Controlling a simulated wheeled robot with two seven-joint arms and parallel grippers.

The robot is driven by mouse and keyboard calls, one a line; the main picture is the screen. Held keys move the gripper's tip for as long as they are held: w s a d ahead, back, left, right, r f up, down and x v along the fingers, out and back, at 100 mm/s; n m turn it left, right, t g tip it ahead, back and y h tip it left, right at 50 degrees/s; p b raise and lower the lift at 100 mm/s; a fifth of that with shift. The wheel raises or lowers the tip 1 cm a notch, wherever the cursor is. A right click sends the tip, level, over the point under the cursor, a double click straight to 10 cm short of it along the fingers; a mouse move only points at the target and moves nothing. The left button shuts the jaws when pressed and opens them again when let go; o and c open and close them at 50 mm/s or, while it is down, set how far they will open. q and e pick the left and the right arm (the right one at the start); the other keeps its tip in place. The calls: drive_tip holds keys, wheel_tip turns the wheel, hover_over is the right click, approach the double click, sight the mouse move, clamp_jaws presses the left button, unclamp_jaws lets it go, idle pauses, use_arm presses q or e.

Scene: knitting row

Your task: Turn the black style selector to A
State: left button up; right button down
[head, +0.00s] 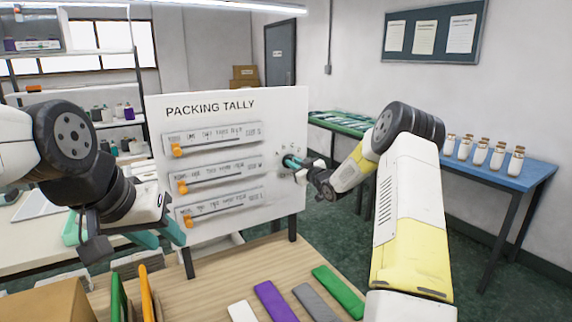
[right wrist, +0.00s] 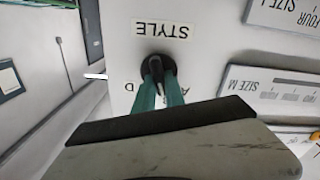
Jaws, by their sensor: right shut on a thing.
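The black style selector (right wrist: 157,70) is a round knob on the white PACKING TALLY board (head: 225,107). It sits beside an upside-down STYLE label (right wrist: 162,30) in the right wrist view. My right gripper (right wrist: 160,84) is shut on the selector, with one teal finger on each side. In the head view my right gripper (head: 293,162) is at the board's right edge and hides most of the knob. Letters A and D show partly by the fingers; which letter the knob points to cannot be told. My left gripper (head: 160,238) is open and empty, left of the board.
Three sliders with orange knobs (head: 177,150) fill the board's left part. Green, purple, grey and white strips (head: 275,300) lie on the wooden table below. A blue table (head: 500,170) with several bottles stands at the right.

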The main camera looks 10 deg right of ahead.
drive_tip(key=shift+n, duration=0.3)
drive_tip(key=shift+a+f+n, duration=0.1)
drive_tip(key=shift+n, duration=1.55)
drive_tip(key=shift+a+f+n, duration=0.1)
drive_tip(key=shift+n, duration=1.55)
drive_tip(key=shift+s, duration=0.1)
drive_tip(key=c, duration=1.4)
unclamp_jaws()
drive_tip(key=v, duration=0.7)
drive_tip(key=shift+s+d, duration=0.15)
drive_tip(key=shift+s, duration=0.2)
